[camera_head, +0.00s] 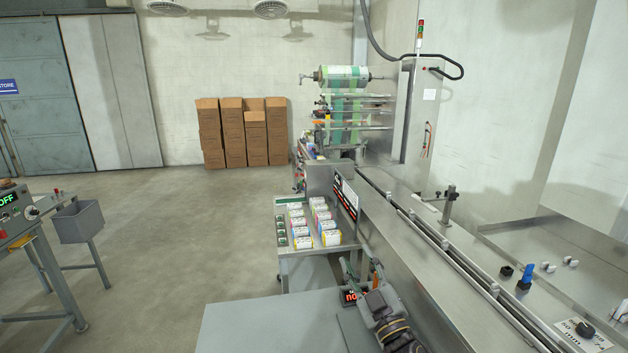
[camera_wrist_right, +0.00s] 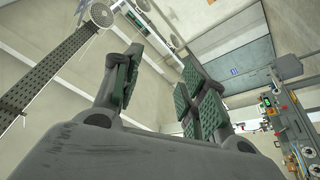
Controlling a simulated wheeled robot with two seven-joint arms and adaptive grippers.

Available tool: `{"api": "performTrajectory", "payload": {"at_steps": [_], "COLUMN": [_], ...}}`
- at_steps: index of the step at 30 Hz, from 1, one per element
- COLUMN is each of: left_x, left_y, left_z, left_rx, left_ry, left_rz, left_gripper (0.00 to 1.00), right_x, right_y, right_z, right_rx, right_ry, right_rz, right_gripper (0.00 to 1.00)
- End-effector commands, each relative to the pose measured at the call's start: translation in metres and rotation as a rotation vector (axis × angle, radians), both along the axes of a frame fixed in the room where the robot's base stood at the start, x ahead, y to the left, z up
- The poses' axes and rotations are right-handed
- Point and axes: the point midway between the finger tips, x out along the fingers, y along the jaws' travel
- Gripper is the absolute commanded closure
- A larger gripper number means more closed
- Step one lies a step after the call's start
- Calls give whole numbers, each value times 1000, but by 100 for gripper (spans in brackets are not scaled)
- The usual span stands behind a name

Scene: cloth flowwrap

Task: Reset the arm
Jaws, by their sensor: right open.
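My right gripper (camera_head: 361,272) is at the lower middle of the head view, in front of the small table of packs and beside the long conveyor. Its fingers point away from me. In the right wrist view my right gripper (camera_wrist_right: 160,85) shows its two padded fingers spread apart, with nothing between them. Past the fingers that view shows walls, ceiling and a grey door. My left gripper is in neither view.
A metal table (camera_head: 317,251) holds rows of small coloured packs (camera_head: 330,238). The steel conveyor (camera_head: 425,262) runs along the right to the wrapping machine (camera_head: 345,120). A grey bin (camera_head: 79,222) and control panel (camera_head: 14,212) stand left. Cardboard boxes (camera_head: 233,135) line the back wall. The middle floor is clear.

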Motion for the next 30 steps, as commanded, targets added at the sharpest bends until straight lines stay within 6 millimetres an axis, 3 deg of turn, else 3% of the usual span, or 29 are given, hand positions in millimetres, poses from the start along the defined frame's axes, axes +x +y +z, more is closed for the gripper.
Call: {"api": "performTrajectory", "payload": {"at_steps": [6,14,23,30], "left_x": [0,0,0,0], "left_y": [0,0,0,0], "left_z": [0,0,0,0], "left_rx": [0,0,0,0], "left_ry": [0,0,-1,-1], "left_rz": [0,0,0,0], "left_gripper": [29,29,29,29], "right_x": [-1,-17,-59,-110], "right_y": [-43,-84,-115,-126], "right_z": [-37,-92,-164,-217], "right_rx": [92,168,216,226], "right_ry": [178,421,740,1013], "right_rz": [-153,-306,-432,-486], "right_gripper": [58,58,58,58]}}
